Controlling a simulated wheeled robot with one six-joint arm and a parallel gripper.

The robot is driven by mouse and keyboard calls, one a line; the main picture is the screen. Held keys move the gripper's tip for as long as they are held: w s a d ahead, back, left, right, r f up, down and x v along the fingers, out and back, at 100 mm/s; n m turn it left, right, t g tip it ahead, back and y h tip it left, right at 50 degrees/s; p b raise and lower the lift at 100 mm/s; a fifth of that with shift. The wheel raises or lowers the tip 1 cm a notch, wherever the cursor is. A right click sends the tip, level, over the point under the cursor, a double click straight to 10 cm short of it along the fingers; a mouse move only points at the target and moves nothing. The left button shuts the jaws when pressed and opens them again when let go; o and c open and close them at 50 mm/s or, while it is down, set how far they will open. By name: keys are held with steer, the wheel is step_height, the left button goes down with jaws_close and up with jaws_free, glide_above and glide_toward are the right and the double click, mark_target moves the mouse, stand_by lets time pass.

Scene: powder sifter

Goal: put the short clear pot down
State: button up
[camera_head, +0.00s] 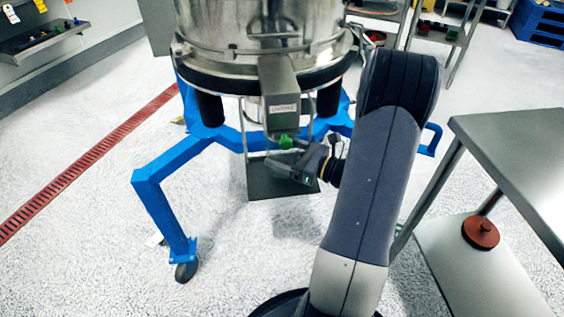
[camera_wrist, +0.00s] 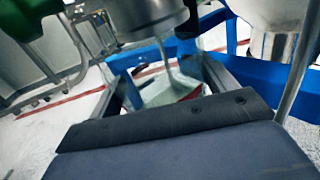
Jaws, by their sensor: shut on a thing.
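The short clear pot (camera_wrist: 172,90) shows in the wrist view as a pale see-through shape between my two fingers. My gripper (camera_wrist: 165,82) is shut on it. The pot is below a grey metal spout (camera_wrist: 150,18), and I cannot tell whether it touches anything beneath. In the head view my gripper (camera_head: 272,167) reaches left under the sifter (camera_head: 262,40), above or beside a dark grey plate (camera_head: 275,186). I cannot make out the pot clearly there.
The sifter's blue frame (camera_head: 160,190) surrounds the plate, with legs close by. A green part (camera_head: 286,141) sits just above my gripper. A steel table (camera_head: 520,145) stands at right, with a red-brown round thing (camera_head: 480,232) on its lower shelf.

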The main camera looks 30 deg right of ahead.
steer(key=shift+w+a+f+b, duration=0.15)
steer(key=shift+f+b, duration=0.25)
steer(key=shift+f, duration=0.5)
steer(key=shift+w+a+f+b, duration=0.15)
steer(key=shift+f+b, duration=0.2)
steer(key=shift+f, duration=0.5)
steer(key=shift+d, duration=0.1)
steer(key=shift+f, duration=0.2)
steer(key=o, duration=1)
steer(key=shift+c, duration=0.2)
steer(key=shift+r, duration=0.25)
steer(key=p+v, duration=0.2)
steer(key=v, duration=1)
